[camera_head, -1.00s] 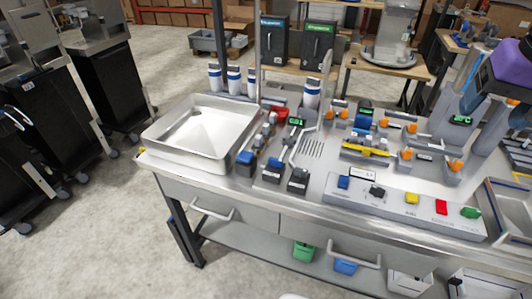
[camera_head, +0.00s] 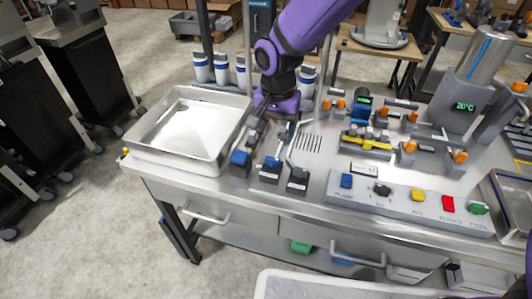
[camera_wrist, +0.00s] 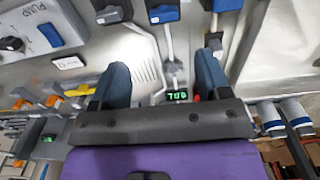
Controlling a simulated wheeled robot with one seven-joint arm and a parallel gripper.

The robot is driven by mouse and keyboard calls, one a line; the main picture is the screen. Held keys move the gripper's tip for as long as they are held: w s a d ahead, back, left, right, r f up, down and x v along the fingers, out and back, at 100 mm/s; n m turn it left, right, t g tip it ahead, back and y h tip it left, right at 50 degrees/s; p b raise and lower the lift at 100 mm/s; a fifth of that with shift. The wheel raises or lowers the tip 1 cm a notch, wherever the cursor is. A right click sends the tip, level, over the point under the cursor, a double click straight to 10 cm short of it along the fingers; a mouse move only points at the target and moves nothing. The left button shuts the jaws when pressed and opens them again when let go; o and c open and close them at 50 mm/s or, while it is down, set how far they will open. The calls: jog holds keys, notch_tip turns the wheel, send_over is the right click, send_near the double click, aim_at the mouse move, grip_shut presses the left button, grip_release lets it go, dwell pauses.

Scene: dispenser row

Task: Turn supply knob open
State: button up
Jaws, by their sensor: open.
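My gripper (camera_head: 257,122) hangs at the back of the steel bench, just right of the basin. In the wrist view its two blue-grey fingers (camera_wrist: 162,62) are spread apart with nothing held. Between them lie a pipe with a small grey fitting (camera_wrist: 173,70) and a small green-lit display (camera_wrist: 178,95). Blocks with blue tops (camera_head: 271,163) and a black-topped block (camera_head: 297,178) end the pipes at the front; they also show at the top of the wrist view. I cannot tell which part is the supply knob; my arm hides part of this area.
The steel basin (camera_head: 140,150) stands left of the gripper. White bottles with blue bands (camera_head: 221,70) stand behind. Orange-knobbed fittings (camera_head: 409,147) and a control strip (camera_head: 400,205) with coloured buttons and a black knob lie right. The bench front strip is fairly clear.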

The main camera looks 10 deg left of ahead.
aim_at(273, 159)
jog(key=f, duration=1.1)
jog(key=shift+a+f, duration=0.15)
jog(key=shift+a, duration=0.2)
jog(key=shift+c, duration=0.4)
jog(key=c, duration=0.8)
jog(key=shift+c, duration=0.2)
